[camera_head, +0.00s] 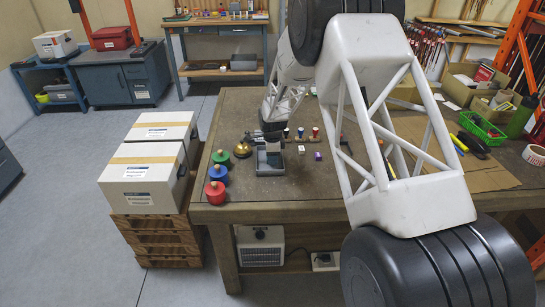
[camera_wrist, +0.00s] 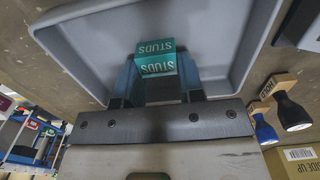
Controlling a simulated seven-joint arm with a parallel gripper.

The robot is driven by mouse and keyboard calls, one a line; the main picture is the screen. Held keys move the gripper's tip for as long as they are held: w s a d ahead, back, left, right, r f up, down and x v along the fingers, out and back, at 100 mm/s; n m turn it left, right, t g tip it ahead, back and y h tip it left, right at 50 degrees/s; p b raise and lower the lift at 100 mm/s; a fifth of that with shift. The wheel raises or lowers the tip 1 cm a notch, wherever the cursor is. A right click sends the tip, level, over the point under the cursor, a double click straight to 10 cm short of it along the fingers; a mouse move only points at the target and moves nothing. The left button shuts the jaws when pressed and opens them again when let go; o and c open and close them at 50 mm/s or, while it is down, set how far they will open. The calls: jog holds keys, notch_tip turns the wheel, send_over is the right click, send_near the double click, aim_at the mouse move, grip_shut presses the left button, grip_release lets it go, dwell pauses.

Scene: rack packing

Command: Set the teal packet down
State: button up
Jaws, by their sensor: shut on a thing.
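The teal packet (camera_wrist: 156,58), marked STUDS, is between the two fingers of my gripper (camera_wrist: 157,80) in the wrist view. My gripper is shut on it. The packet is in front of the inside of a grey tray (camera_wrist: 225,35); I cannot tell whether it touches the tray floor. The packet cannot be made out there.
The bench front is clear.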

jog(key=o, duration=0.9)
jog(key=shift+r, duration=0.1)
notch_tip(320, 180, up, 12)
dwell(1.0)
